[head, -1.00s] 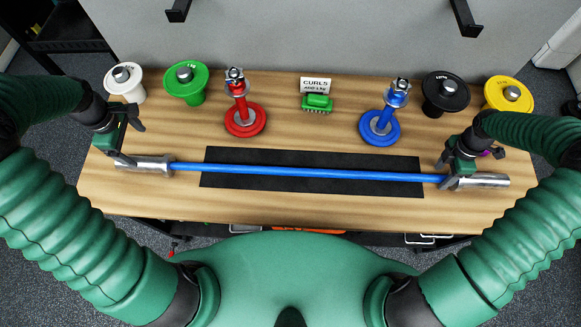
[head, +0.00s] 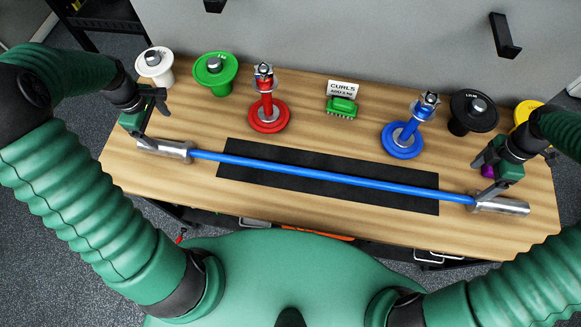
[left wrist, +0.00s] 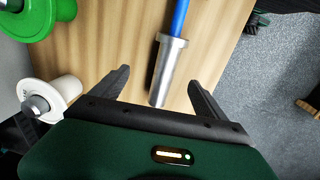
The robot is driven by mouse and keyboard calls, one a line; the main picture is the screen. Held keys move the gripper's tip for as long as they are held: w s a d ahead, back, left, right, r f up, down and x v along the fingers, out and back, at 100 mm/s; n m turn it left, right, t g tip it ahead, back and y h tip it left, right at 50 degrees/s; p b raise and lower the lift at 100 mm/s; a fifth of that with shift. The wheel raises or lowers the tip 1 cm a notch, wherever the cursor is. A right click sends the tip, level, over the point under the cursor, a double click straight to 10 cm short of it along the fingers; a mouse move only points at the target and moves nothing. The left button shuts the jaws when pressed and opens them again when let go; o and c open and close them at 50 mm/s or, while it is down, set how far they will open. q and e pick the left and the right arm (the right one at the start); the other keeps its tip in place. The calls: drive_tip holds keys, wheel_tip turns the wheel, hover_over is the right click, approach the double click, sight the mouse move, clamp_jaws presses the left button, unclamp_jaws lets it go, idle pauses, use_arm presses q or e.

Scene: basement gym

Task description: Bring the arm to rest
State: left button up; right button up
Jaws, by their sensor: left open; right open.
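The barbell, a blue bar (head: 330,177) with silver end sleeves, lies across the black mat on the wooden table. My left gripper (head: 152,122) is open at the left sleeve (head: 172,151). In the left wrist view the silver sleeve (left wrist: 168,70) lies between and beyond the spread fingers of the left gripper (left wrist: 158,78), with gaps on both sides. My right gripper (head: 514,174) is open by the right sleeve (head: 500,205); one finger overlaps the sleeve in the picture, and contact cannot be told.
White (head: 154,67), green (head: 214,72), black (head: 473,111) and yellow (head: 526,112) weights line the table's back. Red (head: 268,116) and blue (head: 402,139) stands and a green brush (head: 341,106) by a "CURLS" card (head: 342,89) stand between. A purple thing (head: 488,170) is partly hidden by my right gripper.

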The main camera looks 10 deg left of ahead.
drive_tip(key=shift+w+r, duration=0.1)
drive_tip(key=shift+r, duration=0.85)
use_arm(q)
drive_tip(key=s+d+m, duration=0.3)
drive_tip(key=d+m, duration=0.6)
drive_tip(key=d, duration=0.3)
drive_tip(key=s+d+m+t+b, duration=0.1)
drive_tip(key=s+d+m, duration=0.2)
drive_tip(key=d+m, duration=0.6)
drive_tip(key=d, duration=0.3)
drive_tip(key=shift+s+r+t, duration=0.15)
drive_tip(key=shift+r+t, duration=0.15)
drive_tip(key=shift+r, duration=0.1)
use_arm(e)
drive_tip(key=s+a+m+t, duration=0.2)
drive_tip(key=s+a+m, duration=0.2)
drive_tip(key=a+m, duration=0.5)
drive_tip(key=s+a+r+m+t, duration=0.1)
drive_tip(key=s+a+m, duration=0.3)
drive_tip(key=a+m, duration=0.5)
drive_tip(key=a, duration=0.6)
drive_tip(key=shift+s+a+r+t, duration=0.15)
drive_tip(key=shift+s+r+t, duration=0.1)
drive_tip(key=shift+s+t, duration=0.15)
drive_tip(key=shift+w+f, duration=0.1)
drive_tip(key=shift+w, duration=0.05)
